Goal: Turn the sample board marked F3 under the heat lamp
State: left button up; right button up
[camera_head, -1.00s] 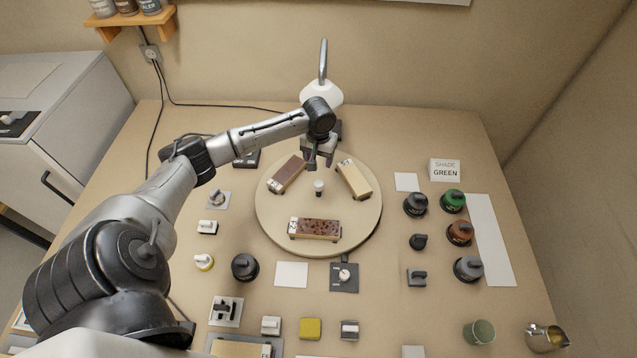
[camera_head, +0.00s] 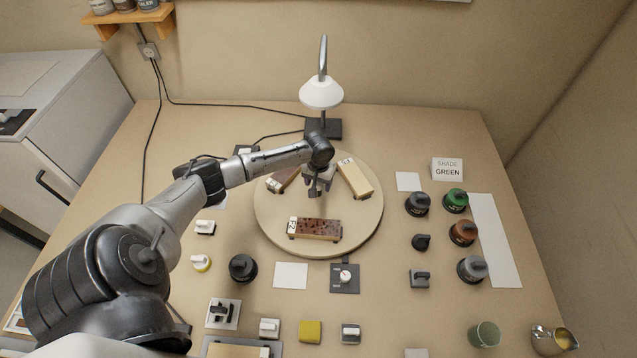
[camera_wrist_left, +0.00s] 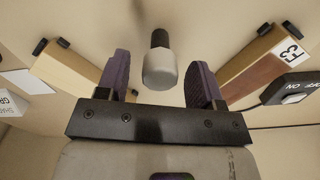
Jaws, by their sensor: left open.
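The sample board marked F3 (camera_wrist_left: 262,72) is brown with a pale edge; its label reads clearly at right in the left wrist view. In the head view this brown board (camera_head: 281,183) lies on the back left of the round turntable (camera_head: 270,218), partly hidden by my arm. My left gripper (camera_head: 318,192) is open over the turntable's middle. In the wrist view its fingers (camera_wrist_left: 158,80) stand either side of the pale centre knob (camera_wrist_left: 159,68), apart from it. The heat lamp (camera_head: 321,95) has a white shade and stands behind the turntable. My right gripper is not in view.
A pale board (camera_head: 354,178) lies back right on the turntable, and a mottled dark red board (camera_head: 316,229) at its front. A dial box (camera_head: 345,278) sits in front. A switch box (camera_wrist_left: 290,94) lies beyond F3.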

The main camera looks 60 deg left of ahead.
pick_arm(q)
jog(key=shift+c, duration=0.2)
grip_shut()
dwell(0.5)
